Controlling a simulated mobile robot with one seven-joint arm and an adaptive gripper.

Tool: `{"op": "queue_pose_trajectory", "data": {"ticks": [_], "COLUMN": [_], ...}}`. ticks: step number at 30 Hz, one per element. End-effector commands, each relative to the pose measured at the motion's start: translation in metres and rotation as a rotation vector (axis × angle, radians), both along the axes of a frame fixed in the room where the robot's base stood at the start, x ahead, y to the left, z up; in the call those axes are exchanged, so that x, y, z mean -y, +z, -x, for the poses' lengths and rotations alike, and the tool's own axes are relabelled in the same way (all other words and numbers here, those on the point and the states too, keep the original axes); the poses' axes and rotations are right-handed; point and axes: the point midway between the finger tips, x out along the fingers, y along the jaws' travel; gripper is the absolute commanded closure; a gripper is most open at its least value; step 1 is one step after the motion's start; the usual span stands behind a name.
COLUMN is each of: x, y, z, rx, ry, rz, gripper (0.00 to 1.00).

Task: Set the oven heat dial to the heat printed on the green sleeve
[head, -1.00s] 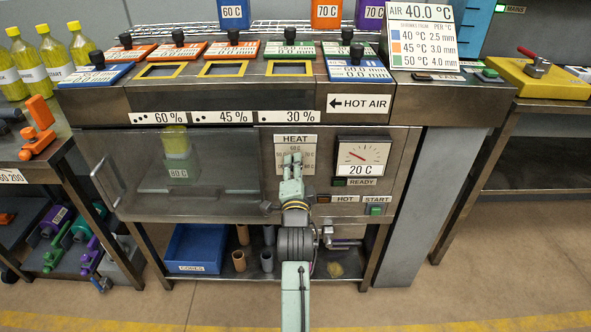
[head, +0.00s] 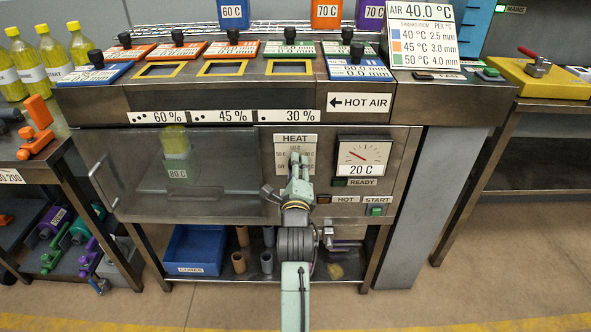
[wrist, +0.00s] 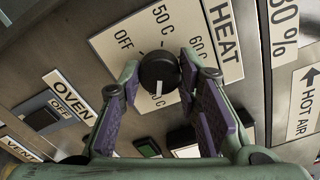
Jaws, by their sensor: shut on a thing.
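The heat dial (wrist: 158,68) is a round black knob with a white mark, on a pale HEAT plate (wrist: 112,42) with OFF, 50 C and 60 C. In the wrist view the mark points down toward a partly covered label ending in 0 C. My gripper (wrist: 160,78) has its purple-padded fingers closed on both sides of the dial. In the head view my gripper (head: 296,162) covers the dial and part of the plate (head: 308,150). The green sleeve (head: 178,157) is around a yellow bottle behind the oven glass, with 80 C printed on it.
The temperature display (head: 361,160) right of the plate reads 20 C. The START button (head: 376,210) is below it. Left of the plate is the oven's glass door (head: 225,185). A blue bin (head: 195,245) and several small tubes stand on the lower shelf.

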Motion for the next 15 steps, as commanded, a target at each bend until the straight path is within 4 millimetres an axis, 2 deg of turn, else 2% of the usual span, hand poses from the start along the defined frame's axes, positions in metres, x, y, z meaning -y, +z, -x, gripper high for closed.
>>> {"op": "queue_pose_trajectory", "data": {"ticks": [15], "x": [-0.0002], "y": [0.0005], "z": [-0.0001], "rx": [0.001], "ry": [0.000], "rz": [-0.041], "gripper": [0.97]}}
